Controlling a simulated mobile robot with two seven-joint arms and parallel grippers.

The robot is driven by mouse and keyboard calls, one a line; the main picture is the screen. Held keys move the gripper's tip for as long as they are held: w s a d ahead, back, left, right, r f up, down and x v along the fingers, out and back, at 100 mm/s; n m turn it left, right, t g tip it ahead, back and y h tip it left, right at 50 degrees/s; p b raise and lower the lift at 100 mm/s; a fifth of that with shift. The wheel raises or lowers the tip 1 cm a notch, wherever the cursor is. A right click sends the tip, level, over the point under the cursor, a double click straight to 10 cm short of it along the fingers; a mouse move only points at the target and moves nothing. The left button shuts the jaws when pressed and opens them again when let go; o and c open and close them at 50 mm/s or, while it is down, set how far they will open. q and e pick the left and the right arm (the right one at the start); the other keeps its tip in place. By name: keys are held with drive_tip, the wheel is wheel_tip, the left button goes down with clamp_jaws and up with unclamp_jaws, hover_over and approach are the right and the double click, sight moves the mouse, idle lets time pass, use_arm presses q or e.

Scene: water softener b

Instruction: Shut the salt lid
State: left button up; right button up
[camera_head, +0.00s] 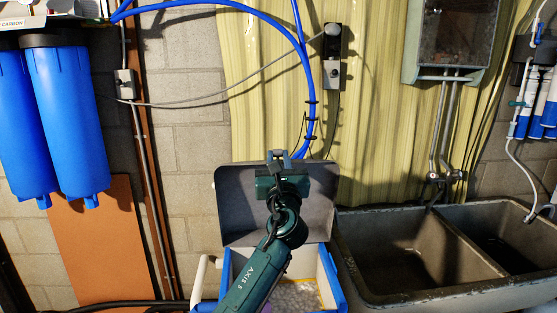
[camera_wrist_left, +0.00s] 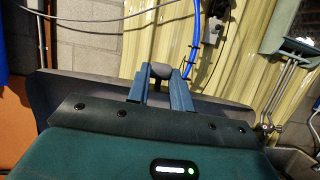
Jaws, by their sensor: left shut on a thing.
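The dark grey salt lid (camera_head: 234,208) stands open and nearly upright at the back of the blue-rimmed salt tank (camera_head: 331,280). Pale salt (camera_head: 297,297) shows inside the tank, partly behind my arm. My left gripper (camera_head: 279,155) is in front of the lid with its fingers at the middle of the lid's top edge. In the left wrist view, the fingers (camera_wrist_left: 161,74) are closed around a small grey rounded piece at the edge of the lid (camera_wrist_left: 60,92). My left arm hides the lid's middle. My right gripper is not in view.
A stone double sink (camera_head: 400,250) stands close on the right of the tank. Blue filter housings (camera_head: 70,120) hang at far left. A blue hose (camera_head: 311,100) runs down the wall behind the lid.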

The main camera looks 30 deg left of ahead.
use_arm(q)
drive_tip(key=shift+d, duration=0.1)
drive_tip(key=v, duration=0.8)
drive_tip(key=shift+f, duration=0.5)
drive_tip(key=shift+s, duration=0.1)
drive_tip(key=s+d+f+b, duration=0.3)
drive_tip(key=s+f, duration=0.2)
drive_tip(key=f, duration=0.1)
drive_tip(key=shift+s+d+b, duration=0.2)
drive_tip(key=shift+d+b, duration=0.05)
drive_tip(key=shift+b, duration=0.05)
idle(0.5)
